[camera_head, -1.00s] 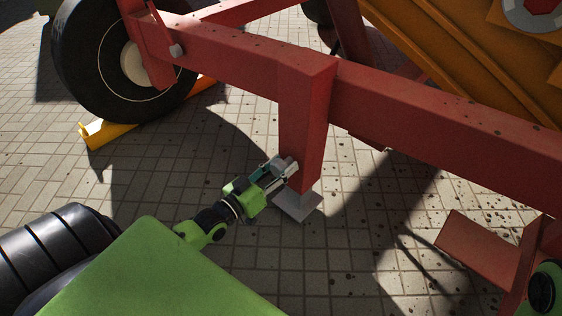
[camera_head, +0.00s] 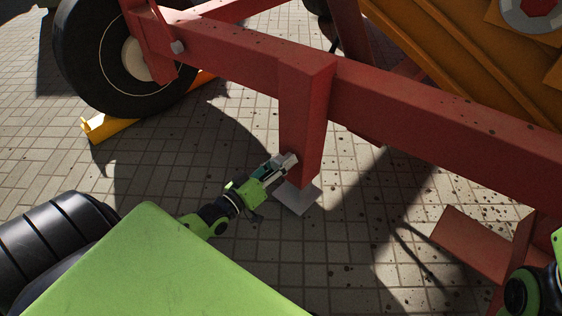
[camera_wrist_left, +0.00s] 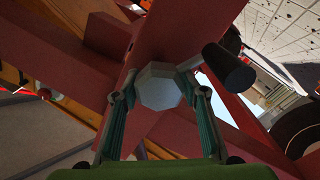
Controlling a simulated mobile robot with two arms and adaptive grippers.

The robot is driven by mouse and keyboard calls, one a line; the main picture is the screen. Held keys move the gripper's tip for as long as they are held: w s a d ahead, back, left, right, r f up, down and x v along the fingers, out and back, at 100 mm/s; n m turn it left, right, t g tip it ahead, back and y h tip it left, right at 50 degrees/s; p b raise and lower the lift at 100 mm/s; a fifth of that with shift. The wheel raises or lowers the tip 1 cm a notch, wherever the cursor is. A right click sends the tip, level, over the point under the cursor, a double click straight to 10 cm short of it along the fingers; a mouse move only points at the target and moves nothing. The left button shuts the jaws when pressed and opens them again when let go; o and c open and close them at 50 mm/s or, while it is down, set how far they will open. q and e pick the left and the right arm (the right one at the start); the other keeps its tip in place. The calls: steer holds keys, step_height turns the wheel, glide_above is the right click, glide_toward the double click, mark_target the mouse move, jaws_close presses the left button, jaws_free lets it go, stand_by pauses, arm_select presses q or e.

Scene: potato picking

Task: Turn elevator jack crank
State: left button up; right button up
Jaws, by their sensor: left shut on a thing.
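The elevator jack is a red post (camera_head: 302,125) under a red beam, with a pale square foot plate (camera_head: 297,198) at its bottom. My left gripper (camera_head: 284,163) is at the post's lower left side. In the left wrist view, the gripper's fingers (camera_wrist_left: 159,100) are closed around the grey faceted hub of the crank (camera_wrist_left: 158,86). A dark cylindrical handle (camera_wrist_left: 230,68) sticks out to the right of the hub. In the head view the crank is mostly hidden by the gripper. Only part of my right arm shows at the lower right; its gripper is out of view.
A red beam (camera_head: 430,105) runs across above my left gripper. A black wheel (camera_head: 90,60) stands at the upper left by a yellow chock (camera_head: 108,128). A red plate (camera_head: 470,240) is at the right. Paved ground around the foot plate is clear.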

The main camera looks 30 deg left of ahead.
arm_select(q)
steer(key=o, duration=1.7)
steer(key=shift+c, duration=0.2)
steer(key=s+a, duration=0.1)
steer(key=s, duration=1)
steer(key=shift+s+a, duration=0.4)
